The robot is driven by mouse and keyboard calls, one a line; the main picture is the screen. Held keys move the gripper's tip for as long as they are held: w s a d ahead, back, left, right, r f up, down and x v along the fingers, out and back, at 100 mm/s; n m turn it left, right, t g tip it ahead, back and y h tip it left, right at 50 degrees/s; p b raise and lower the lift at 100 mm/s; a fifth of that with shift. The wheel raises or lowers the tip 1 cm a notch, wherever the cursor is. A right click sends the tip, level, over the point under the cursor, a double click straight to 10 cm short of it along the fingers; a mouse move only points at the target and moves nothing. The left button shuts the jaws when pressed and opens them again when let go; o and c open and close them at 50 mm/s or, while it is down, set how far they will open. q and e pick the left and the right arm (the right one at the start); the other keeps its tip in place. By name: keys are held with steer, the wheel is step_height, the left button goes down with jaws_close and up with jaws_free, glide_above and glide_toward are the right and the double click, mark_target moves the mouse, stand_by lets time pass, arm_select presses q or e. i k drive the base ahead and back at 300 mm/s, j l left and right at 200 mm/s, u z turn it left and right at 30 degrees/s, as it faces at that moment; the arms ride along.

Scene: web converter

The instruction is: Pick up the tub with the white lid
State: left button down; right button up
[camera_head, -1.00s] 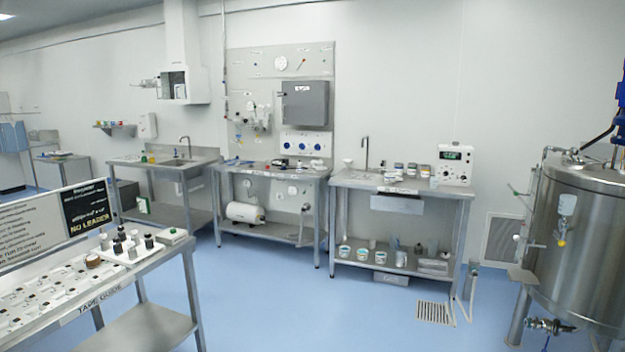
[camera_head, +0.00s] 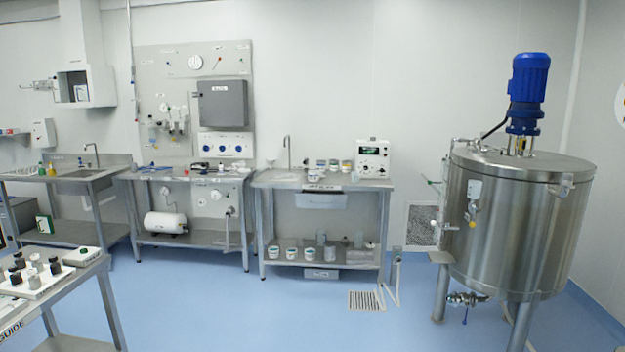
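Several small tubs stand on the steel bench (camera_head: 275,183) in the middle. One tub at the right end of the row (camera_head: 346,166) looks pale on top, but it is too small to tell whether that is a white lid. Several white tubs (camera_head: 292,253) stand on the lower shelf of the same bench, and their lids are also too small to make out. Neither of my grippers is in view.
A steel tank (camera_head: 505,220) with a blue motor (camera_head: 529,90) stands at the right. A white instrument box (camera_head: 372,160) sits on the bench's right end. A tape guide table (camera_head: 60,285) is at the front left. Blue floor (camera_head: 240,315) lies open before the benches.

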mark_target(314, 174)
steer(key=i+z, duration=0.25)
steer(key=i, duration=4.2)
steer(key=i+l+u, duration=0.1)
steer(key=i+u, duration=0.15)
steer(key=i, duration=0.55)
